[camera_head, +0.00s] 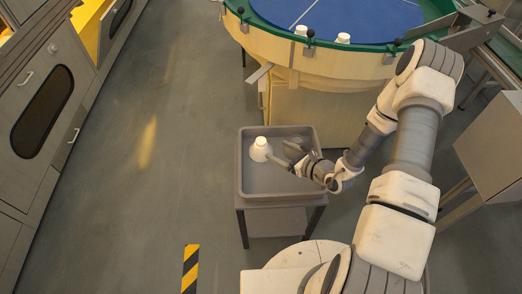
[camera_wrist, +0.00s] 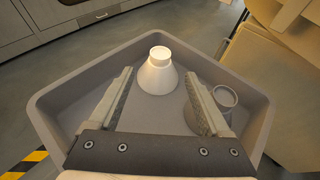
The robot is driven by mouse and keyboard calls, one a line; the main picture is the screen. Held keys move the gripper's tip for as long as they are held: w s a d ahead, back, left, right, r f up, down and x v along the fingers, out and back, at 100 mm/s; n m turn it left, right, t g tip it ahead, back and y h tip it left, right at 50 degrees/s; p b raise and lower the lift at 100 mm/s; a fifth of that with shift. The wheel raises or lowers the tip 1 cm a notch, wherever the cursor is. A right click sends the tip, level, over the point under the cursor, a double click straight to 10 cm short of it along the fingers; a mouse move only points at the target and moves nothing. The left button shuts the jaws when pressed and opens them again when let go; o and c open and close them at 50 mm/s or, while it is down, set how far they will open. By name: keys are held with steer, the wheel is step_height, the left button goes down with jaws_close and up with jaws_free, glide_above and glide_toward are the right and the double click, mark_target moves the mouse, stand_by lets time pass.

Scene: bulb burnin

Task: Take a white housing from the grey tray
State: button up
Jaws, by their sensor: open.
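The grey tray (camera_head: 240,178) sits on a small dark-legged stand, and it also fills much of the wrist view (camera_wrist: 52,104). A white housing (camera_head: 260,149), cone-shaped with a narrow collar on top, stands upright in it. In the wrist view this housing (camera_wrist: 158,74) is lit and lies ahead, between the lines of the two fingers. A second, shaded housing (camera_wrist: 224,97) stands to the right, partly hidden behind the right finger. My gripper (camera_head: 283,155) is over the tray, to the right of the lit housing. In the wrist view my gripper (camera_wrist: 160,88) is open with nothing held.
A round table with a blue top (camera_head: 345,15) and green rim stands beyond the tray, with small white pieces (camera_head: 343,38) at its edge. Grey cabinets (camera_head: 45,95) line the left. A yellow-black floor strip (camera_head: 190,268) lies front left. The floor between is clear.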

mark_target(265, 144)
steer(key=b+x, duration=0.1)
steer(key=x, duration=0.4)
steer(key=shift+w+a+f, duration=0.15)
steer(key=shift+w+a, duration=0.05)
steer(key=b+x, duration=0.2)
steer(key=x, duration=0.3)
steer(key=shift+f, duration=0.15)
steer(key=shift+d, duration=0.1)
jaws_close()
